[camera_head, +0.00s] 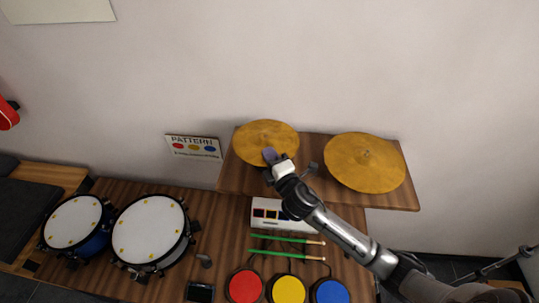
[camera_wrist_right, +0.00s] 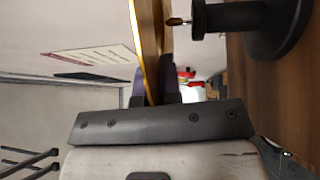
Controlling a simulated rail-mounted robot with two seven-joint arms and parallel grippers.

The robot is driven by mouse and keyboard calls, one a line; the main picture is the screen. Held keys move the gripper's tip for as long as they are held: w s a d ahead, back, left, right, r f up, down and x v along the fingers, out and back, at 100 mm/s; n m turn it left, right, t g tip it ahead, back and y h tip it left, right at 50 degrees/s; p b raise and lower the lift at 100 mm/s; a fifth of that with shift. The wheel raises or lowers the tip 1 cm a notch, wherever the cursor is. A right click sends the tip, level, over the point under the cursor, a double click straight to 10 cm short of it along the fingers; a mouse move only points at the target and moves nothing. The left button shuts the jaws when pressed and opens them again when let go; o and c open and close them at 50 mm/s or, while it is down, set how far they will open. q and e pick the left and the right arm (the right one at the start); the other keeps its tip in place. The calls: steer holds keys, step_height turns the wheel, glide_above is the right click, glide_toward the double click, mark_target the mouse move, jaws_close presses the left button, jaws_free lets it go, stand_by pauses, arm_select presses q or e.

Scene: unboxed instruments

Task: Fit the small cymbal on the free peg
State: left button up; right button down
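The small cymbal (camera_head: 262,131) is a golden disc over the back left corner of the wooden shelf. My right gripper (camera_head: 270,156) is at its front rim. In the right wrist view the cymbal (camera_wrist_right: 147,60) shows nearly edge-on between the close-set dark fingers (camera_wrist_right: 155,92), which look shut on its rim. Whether the cymbal touches the shelf is hard to tell. The free peg (camera_head: 313,167) stands bare on the shelf to the right of my gripper. Its round black base and brass-tipped rod (camera_wrist_right: 205,20) show in the wrist view. My left gripper is out of view.
The larger cymbal (camera_head: 366,163) sits over the right of the shelf (camera_head: 228,176), close to the peg. A pattern card (camera_head: 193,147) is to the left. Below are two drums (camera_head: 150,232), green drumsticks (camera_head: 285,253), a white box (camera_head: 265,204) and coloured pads (camera_head: 288,290).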

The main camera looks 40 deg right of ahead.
steer(key=shift+f+b, duration=0.5)
steer(key=shift+f, duration=0.25)
steer(key=shift+f+b, duration=0.45)
steer(key=shift+f, duration=0.15)
steer(key=shift+f, duration=0.5)
stand_by(0.4)
steer(key=c, duration=1.2)
jaws_free()
steer(key=shift+c, duration=0.2)
steer(key=b+v, duration=0.3)
steer(key=v, duration=1)
steer(key=shift+s, duration=0.4)
